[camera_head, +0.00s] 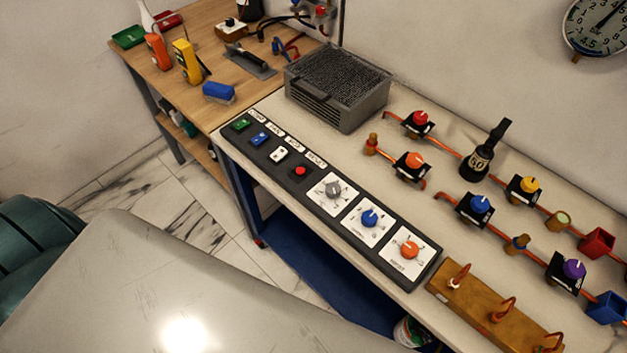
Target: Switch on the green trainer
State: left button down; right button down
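A long black control panel (321,205) lies along the front of the pale bench. At its far left end is a green switch (241,124), followed by a blue switch (259,139), a white switch (279,154) and a round red button (300,170). Small white labels run beside them, too small to read. The green switch's on or off position cannot be told. No other thing that reads clearly as a green trainer shows. Neither of my grippers is in view.
The panel also has grey (333,188), blue (369,217) and orange (408,248) knobs. A grey vented box (338,88) stands behind it. Copper pipes with coloured valves run to the right. A wooden block with copper hooks (490,312) sits at the near end.

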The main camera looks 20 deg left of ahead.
aim_at(242, 123)
jog(key=u, duration=1.3)
